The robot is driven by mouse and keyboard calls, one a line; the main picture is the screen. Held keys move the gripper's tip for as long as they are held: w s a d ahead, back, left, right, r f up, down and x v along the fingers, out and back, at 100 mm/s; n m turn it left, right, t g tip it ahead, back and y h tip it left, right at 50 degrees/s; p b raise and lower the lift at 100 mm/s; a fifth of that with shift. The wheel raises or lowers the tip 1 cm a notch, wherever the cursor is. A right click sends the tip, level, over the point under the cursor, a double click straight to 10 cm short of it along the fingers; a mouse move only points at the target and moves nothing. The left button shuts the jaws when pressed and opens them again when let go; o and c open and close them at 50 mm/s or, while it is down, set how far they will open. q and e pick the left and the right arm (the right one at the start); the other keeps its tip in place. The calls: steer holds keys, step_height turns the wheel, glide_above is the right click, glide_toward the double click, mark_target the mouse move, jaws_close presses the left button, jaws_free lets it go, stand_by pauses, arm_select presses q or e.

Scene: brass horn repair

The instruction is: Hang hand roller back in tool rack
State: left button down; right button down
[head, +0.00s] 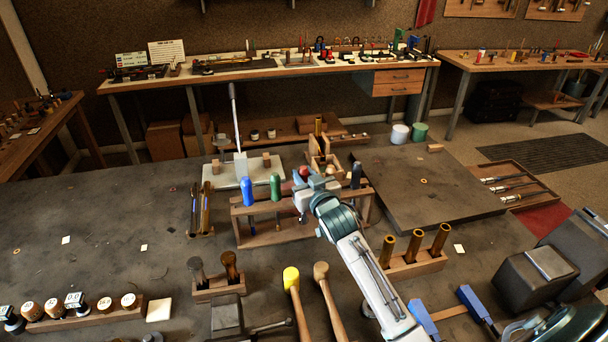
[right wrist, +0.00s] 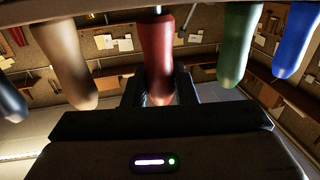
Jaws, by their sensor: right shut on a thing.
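The wooden tool rack (head: 243,211) stands on the near bench, with blue (head: 247,191), green (head: 275,186) and dark (head: 356,175) handles upright along its top. My right gripper (head: 312,184) is at the rack, between the green and dark handles. It is shut on a red handle (right wrist: 158,55), taken to be the hand roller; its top (head: 303,173) just shows in the head view. In the right wrist view the red handle sits in line between a tan handle (right wrist: 68,55) and the green one (right wrist: 236,45). The tool's lower end and its seating are hidden. My left gripper is out of view.
A lever tool on a pale base (head: 236,172) and a wooden box (head: 325,160) stand behind the rack. A block with brass tubes (head: 415,262) is at right. Mallets (head: 291,280) lie in front. The dark slab (head: 430,190) at right is mostly clear.

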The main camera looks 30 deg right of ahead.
steer(key=shift+f, duration=0.35)
steer(key=c, duration=1.1)
jaws_free()
steer(key=shift+s, duration=0.15)
steer(key=shift+s+f+b, duration=0.1)
steer(key=shift+s+b, duration=0.25)
steer(key=shift+b, duration=0.05)
steer(key=s+b, duration=0.3)
steer(key=s, duration=0.7)
steer(key=shift+a+r, duration=0.2)
steer(key=shift+a, duration=0.25)
